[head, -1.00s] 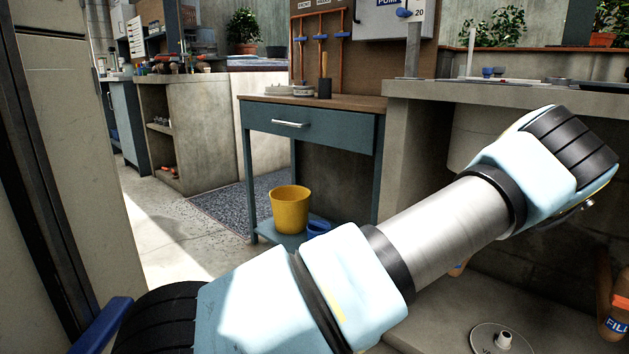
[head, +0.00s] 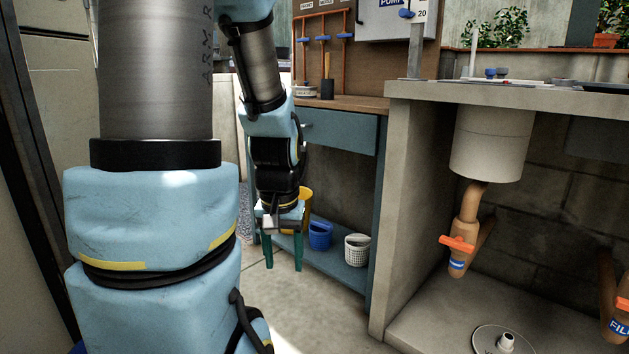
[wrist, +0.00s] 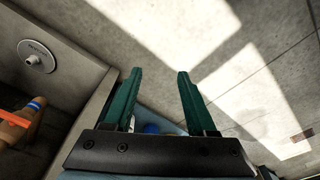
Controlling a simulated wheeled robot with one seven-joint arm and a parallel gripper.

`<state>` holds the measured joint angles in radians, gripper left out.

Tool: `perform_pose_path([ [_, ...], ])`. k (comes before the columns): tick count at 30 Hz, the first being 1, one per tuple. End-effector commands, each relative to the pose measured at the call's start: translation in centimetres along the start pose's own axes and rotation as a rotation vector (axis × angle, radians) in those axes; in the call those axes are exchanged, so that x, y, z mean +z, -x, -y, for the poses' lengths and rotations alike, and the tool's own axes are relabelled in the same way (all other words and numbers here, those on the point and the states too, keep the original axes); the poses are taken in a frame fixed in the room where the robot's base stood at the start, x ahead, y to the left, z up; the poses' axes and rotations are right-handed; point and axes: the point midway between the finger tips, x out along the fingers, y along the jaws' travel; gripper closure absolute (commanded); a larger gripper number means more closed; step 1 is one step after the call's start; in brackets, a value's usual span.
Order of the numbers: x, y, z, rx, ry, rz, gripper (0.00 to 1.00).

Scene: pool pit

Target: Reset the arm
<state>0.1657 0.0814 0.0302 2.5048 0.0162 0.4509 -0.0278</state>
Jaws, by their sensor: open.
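My gripper (head: 284,265) hangs pointing down in the head view, in front of the blue-grey workbench (head: 345,137). Its two green fingers are apart, with nothing between them. In the wrist view my gripper (wrist: 155,85) also shows open and empty above the concrete floor. My arm stands upright at the left of the head view, folded over so the wrist comes down at mid-picture. It hides part of the bench and the yellow bucket (head: 305,205).
On the bench's low shelf stand a blue basket (head: 320,235) and a white basket (head: 357,249). A concrete counter (head: 520,98) is at right, with a pipe bearing an orange valve handle (head: 457,243) below. A white round floor fitting (head: 500,340) lies under it. Floor is open before the bench.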

Motion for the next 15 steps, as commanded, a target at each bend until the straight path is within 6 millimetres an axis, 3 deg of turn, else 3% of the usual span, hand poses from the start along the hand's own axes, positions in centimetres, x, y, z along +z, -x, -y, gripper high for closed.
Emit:
perform_pose_path([
  [3, 1.8, 1.1, 0.8, 0.009, 0.031, -0.043, 0.43],
  [15, 0.5, 10.1, 0.7, 0.009, 0.023, -0.035, 0.43],
])
